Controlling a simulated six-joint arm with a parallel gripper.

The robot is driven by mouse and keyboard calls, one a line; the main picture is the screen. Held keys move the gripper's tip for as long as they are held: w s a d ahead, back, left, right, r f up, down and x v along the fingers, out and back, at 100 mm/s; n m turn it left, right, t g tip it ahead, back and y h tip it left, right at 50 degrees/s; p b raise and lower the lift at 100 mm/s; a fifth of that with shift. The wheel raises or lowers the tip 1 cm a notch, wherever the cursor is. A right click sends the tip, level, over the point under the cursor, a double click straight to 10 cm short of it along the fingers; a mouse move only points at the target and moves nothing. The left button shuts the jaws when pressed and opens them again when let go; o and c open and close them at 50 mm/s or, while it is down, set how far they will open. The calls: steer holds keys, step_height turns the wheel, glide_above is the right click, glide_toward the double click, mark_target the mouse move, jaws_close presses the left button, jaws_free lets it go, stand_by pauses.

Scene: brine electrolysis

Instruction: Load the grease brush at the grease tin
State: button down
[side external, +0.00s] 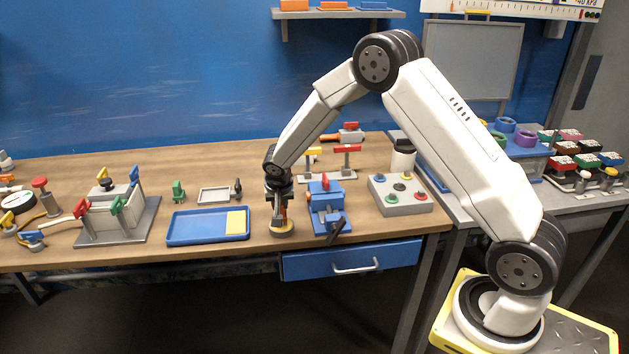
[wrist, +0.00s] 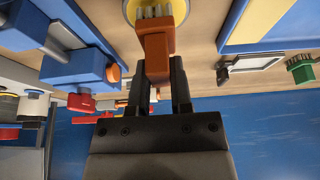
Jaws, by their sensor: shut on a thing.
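My gripper (side external: 281,203) points down near the front edge of the bench. In the wrist view my gripper (wrist: 165,88) is shut on the orange-brown handle of the grease brush (wrist: 156,50). The pale bristles point away from the jaws, at the grease tin (wrist: 183,8), whose round yellowish rim is cut by the picture's top edge. In the side view the grease tin (side external: 282,232) stands directly below the gripper. The bristles appear at or in the tin's opening; I cannot tell how deep they reach or whether they carry grease.
A blue vise (side external: 325,205) stands close to the tin's right. A grey button box (side external: 400,196) is farther right. A blue drawer (side external: 350,261) hangs below the bench.

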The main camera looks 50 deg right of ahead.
steer(key=shift+f, duration=0.5)
stand_by(1.1)
steer(key=shift+r, duration=0.1)
steer(key=shift+r, duration=3.45)
steer(key=shift+s+a+r+n, duration=0.25)
steer(key=shift+s+a+n, duration=0.15)
steer(key=shift+a, duration=0.2)
steer(key=s+a+r+n+t+y, duration=0.1)
steer(key=s+a+r+n+y, duration=0.2)
steer(key=s+a+n, duration=0.5)
steer(key=shift+s+a+r, duration=0.2)
steer(key=shift+s+r, duration=0.2)
steer(key=shift+s, duration=0.05)
